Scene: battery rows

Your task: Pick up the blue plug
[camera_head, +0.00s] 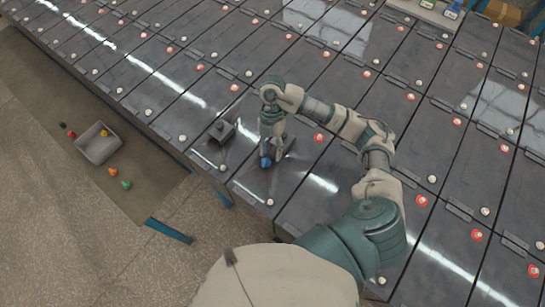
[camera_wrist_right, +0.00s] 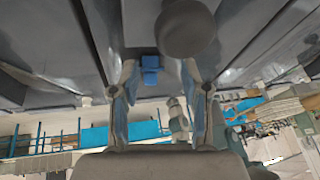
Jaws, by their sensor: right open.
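The blue plug (camera_head: 266,162) sits on the dark battery top in the head view, right below my right gripper (camera_head: 275,150). In the right wrist view the blue plug (camera_wrist_right: 150,69) shows as a small blocky blue piece ahead, between the two fingertips of my right gripper (camera_wrist_right: 158,72). The fingers are spread apart on either side with a gap around it. I cannot tell whether either finger touches the plug. My left gripper is not in view.
A grey block (camera_head: 222,130) stands on the battery top left of the gripper. A grey bin (camera_head: 87,151) sits lower left, with a green piece (camera_head: 125,184) and an orange piece (camera_head: 113,172) beside it. Battery rows with red and white terminals extend around.

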